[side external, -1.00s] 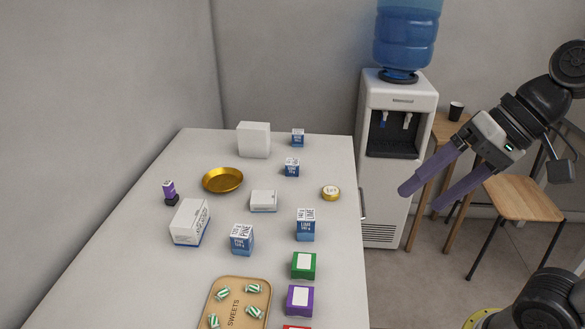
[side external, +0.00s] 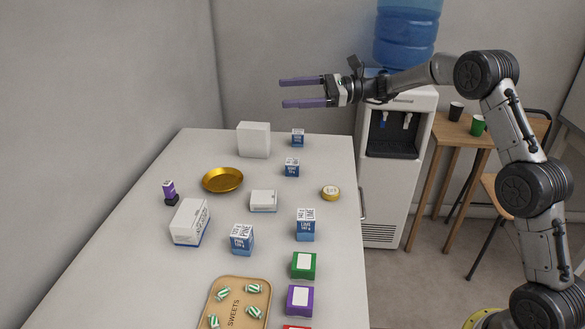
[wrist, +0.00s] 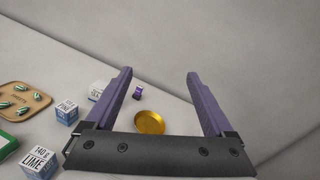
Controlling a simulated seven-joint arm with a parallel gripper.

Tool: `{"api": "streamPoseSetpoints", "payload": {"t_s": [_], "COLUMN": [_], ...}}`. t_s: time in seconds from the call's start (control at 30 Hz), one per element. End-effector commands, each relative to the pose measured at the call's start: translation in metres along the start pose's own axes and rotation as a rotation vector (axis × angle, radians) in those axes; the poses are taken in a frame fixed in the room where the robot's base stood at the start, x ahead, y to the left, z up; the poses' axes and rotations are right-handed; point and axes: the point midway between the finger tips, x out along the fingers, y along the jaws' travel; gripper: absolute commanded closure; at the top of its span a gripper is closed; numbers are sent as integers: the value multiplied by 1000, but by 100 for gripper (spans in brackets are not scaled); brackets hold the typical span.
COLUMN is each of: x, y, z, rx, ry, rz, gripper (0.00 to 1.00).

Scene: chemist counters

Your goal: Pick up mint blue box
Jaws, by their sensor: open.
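Two small blue-and-white boxes stand on the counter's far right part in the side view: one nearer (side external: 292,167) and one farther back (side external: 298,139). Their print is too small to tell surely which says mint. Larger blue-and-white boxes read LIME (side external: 305,226) and PINE (side external: 242,240). My gripper (side external: 282,93) is open and empty, raised above the far end of the counter, with its fingers pointing left. In the wrist view, my gripper (wrist: 160,74) is spread around empty space. Neither small box shows clearly there.
The counter (side external: 130,250) also holds a white block (side external: 254,140), a gold dish (side external: 222,180), white cartons, a round yellow tin (side external: 330,192), a purple stamp (side external: 169,190), green (side external: 304,265) and purple (side external: 299,300) boxes and a sweets tray (side external: 262,284). A water cooler (side external: 402,180) stands right of the counter.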

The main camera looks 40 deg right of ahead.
Motion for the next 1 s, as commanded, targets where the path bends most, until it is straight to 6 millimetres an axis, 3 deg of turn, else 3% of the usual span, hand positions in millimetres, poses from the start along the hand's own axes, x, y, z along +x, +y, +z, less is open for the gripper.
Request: {"api": "streamPoseSetpoints", "payload": {"t_s": [0.03,0.13,0.33,0.4,0.53,1.0], "x": [-8,-24,-52,-59,-67,-64], "y": [-16,-37,-41,-39,-37,-15], "z": [-33,-86,-175,-193,-209,-282], "rx": [53,128,247,275,293,290], "ry": [-14,-34,-12,-5,1,2], "rz": [-40,-106,-170,-180,-193,-191], "gripper": [12,12,12,12,12,12]}}
